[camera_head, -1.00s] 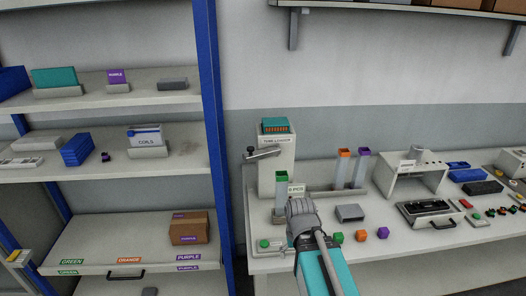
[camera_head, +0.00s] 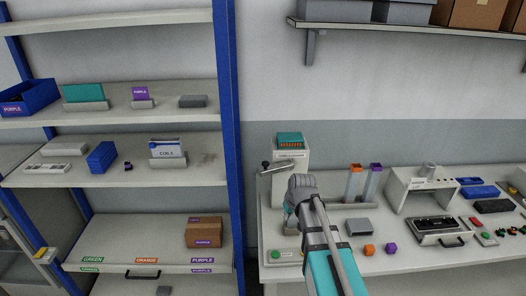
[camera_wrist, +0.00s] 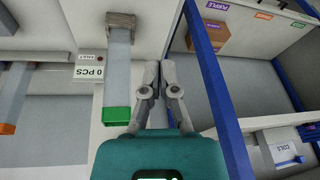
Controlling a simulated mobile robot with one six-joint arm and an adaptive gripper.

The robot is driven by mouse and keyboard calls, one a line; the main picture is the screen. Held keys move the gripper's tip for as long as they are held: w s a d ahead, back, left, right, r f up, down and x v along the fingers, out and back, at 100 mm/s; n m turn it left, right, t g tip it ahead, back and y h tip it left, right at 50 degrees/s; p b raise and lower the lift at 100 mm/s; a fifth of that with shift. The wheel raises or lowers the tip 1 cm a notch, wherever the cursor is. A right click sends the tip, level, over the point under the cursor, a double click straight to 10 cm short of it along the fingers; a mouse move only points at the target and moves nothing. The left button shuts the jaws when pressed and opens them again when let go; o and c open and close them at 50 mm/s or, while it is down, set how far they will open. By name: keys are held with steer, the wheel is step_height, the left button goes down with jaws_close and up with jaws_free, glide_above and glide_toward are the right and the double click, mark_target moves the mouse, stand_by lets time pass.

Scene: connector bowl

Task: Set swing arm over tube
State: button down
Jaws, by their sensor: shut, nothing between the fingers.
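The swing arm (camera_head: 275,168) is a grey bar with a dark knob at its left end. It sticks out to the left from the front of the white tube loader (camera_head: 291,158). The green-topped tube is hidden behind my arm in the head view; in the wrist view the tube (camera_wrist: 118,75) shows its green rim (camera_wrist: 117,114). My gripper (camera_wrist: 160,62) is shut and empty, to the right of the tube in the wrist view. In the head view my wrist covers the fingers, in front of the loader. The swing arm cannot be made out in the wrist view.
An orange-topped tube (camera_head: 354,182) and a purple-topped tube (camera_head: 372,182) stand right of the loader. A grey block (camera_head: 359,227), an orange cube (camera_head: 369,249) and a purple cube (camera_head: 391,249) lie on the bench. The blue-posted shelf (camera_head: 228,130) stands close on the left.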

mark_target(263, 167)
steer(key=w+a+r+n+t+p, duration=0.1)
steer(key=w+a+r+p, duration=0.1)
steer(key=w+r+p, duration=0.2)
steer(key=w+a+r+n+t+y+p, duration=0.1)
steer(key=w+a+r+t+p, duration=0.1)
steer(key=w+r, duration=0.5)
steer(key=w+a+r+n+t+y+p, duration=0.1)
steer(key=w+r+p, duration=0.4)
steer(key=w, duration=0.5)
steer(key=shift+w+a+r+p, duration=0.3)
steer(key=shift+w+a+r, duration=0.1)
steer(key=shift+a, duration=0.15)
steer(key=shift+t, duration=0.3)
steer(key=shift+f, duration=0.15)
steer(key=b+x, duration=0.8)
steer(key=x, duration=0.2)
steer(key=s, duration=0.1)
steer(key=s+d, duration=0.1)
steer(key=s, duration=0.1)
steer(key=shift+s+d+f, duration=0.25)
steer(key=shift+s, duration=0.1)
steer(key=shift+s, duration=0.25)
